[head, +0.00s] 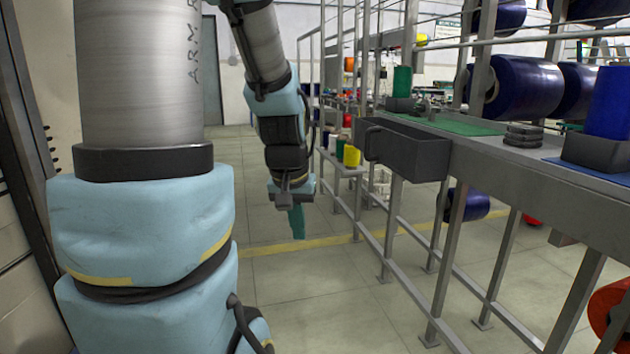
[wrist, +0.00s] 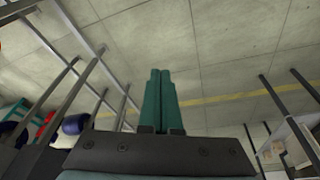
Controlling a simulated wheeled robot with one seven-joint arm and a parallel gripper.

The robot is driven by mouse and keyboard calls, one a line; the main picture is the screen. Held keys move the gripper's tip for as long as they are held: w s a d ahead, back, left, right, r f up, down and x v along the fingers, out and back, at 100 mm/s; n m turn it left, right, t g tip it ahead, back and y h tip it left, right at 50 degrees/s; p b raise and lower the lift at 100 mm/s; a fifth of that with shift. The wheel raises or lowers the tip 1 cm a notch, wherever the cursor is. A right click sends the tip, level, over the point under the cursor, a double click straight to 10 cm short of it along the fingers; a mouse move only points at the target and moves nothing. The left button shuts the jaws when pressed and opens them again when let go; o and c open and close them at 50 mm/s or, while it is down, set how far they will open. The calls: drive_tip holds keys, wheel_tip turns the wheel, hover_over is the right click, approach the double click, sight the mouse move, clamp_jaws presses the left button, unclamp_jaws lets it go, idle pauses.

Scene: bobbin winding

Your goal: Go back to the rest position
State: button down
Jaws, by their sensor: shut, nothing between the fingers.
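My gripper (head: 298,222) hangs from the end of my arm in the middle of the head view, over open floor and left of the metal workbench frame. Its green fingers point down. In the wrist view my gripper (wrist: 160,75) shows its two green fingers side by side and touching, with nothing between them. The fingers touch no other thing. The tiled floor (wrist: 225,55) lies below them.
The workbench (head: 560,185) runs along the right, with a dark grey bin (head: 410,150) on its side. Yellow (head: 352,156) and green (head: 340,147) bobbins stand on a low shelf. Large blue spools (head: 525,87) sit above the bench. The floor (head: 320,290) left of it is clear.

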drive_tip(key=s+a+f+g, duration=0.1)
drive_tip(key=s+a+f, duration=0.3)
drive_tip(key=s, duration=0.2)
wheel_tip(320, 180, up, 18)
drive_tip(key=p, duration=1.7)
drive_tip(key=shift+w+d+f+n+y, duration=0.15)
drive_tip(key=shift+d+f+n+y, duration=0.05)
drive_tip(key=shift+d+n+y, duration=0.1)
